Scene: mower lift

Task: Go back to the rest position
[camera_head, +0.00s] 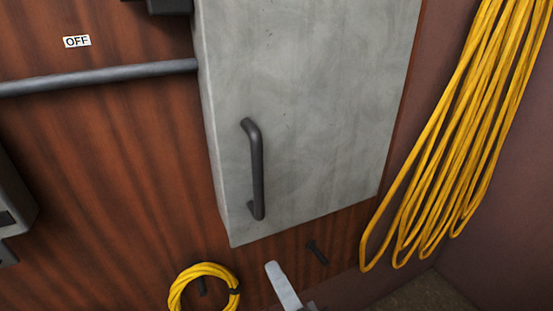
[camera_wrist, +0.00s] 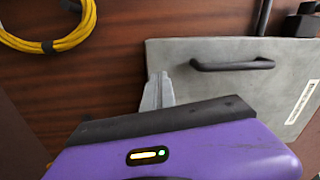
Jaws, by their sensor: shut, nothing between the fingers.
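My gripper (camera_head: 280,280) shows at the bottom of the head view as a pale grey tip, below the grey cabinet. In the wrist view its narrow grey fingers (camera_wrist: 158,91) are shut together and empty, in front of the wood panel and beside the cabinet's edge. The purple wrist housing below is mine. The grey cabinet (camera_head: 310,100) is closed, and its dark bar handle (camera_head: 256,170) also shows in the wrist view (camera_wrist: 232,65). The fingers appear apart from the handle. Most of my arm is out of view.
A coiled yellow cable (camera_head: 204,270) hangs on the wood panel (camera_head: 110,180) at lower left of the gripper. Long yellow cable loops (camera_head: 450,130) hang at the right. A dark peg (camera_head: 317,252) sticks out under the cabinet. A grey pipe (camera_head: 100,77) runs left of it.

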